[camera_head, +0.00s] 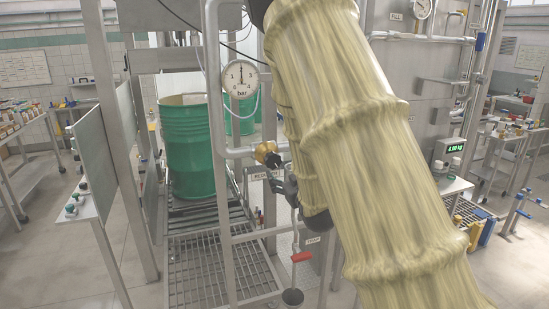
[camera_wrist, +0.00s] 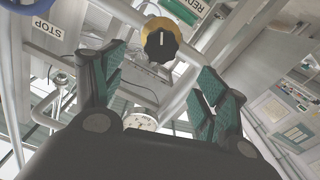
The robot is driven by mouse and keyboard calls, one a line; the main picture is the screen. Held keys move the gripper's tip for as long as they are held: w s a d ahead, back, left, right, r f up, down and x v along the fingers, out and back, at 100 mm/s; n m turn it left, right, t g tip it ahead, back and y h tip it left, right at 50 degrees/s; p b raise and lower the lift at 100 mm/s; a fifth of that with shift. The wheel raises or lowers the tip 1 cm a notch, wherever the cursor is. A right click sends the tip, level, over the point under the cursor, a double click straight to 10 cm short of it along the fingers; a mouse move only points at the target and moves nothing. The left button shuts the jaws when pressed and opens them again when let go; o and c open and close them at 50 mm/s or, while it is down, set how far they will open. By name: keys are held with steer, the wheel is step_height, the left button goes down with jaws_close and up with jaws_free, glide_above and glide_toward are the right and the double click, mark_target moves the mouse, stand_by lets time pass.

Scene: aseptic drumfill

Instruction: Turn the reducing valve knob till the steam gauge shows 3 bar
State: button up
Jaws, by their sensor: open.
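The steam gauge (camera_head: 240,79) is a round white dial marked in bar on the pipe frame. Its needle points nearly straight up, at about 2, between the 1 and 3 marks. The reducing valve (camera_head: 267,152) is brass-coloured and sits on the pipework below the gauge. In the wrist view its knob (camera_wrist: 160,43) is black with a white line, on a yellow body. My gripper (camera_head: 272,188) is open and empty just below the valve. In the wrist view its green-padded fingers (camera_wrist: 160,72) stand left and right of the knob, with a gap on both sides; contact is not visible.
Pipes (camera_head: 222,190) run beside and around the valve. A red-handled valve (camera_head: 301,257) is low near my gripper. A green drum (camera_head: 187,150) stands on rollers at left. A STOP label (camera_wrist: 47,29) shows in the wrist view. My sleeved arm hides much of the right side.

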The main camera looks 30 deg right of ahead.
mark_target(274, 161)
steer(key=p+x, duration=0.3)
steer(key=x, duration=0.6)
steer(key=shift+w+r+p, duration=0.1)
steer(key=shift+w+p, duration=0.05)
steer(key=shift+p, duration=0.25)
steer(key=shift+x, duration=0.75)
steer(key=c, duration=1)
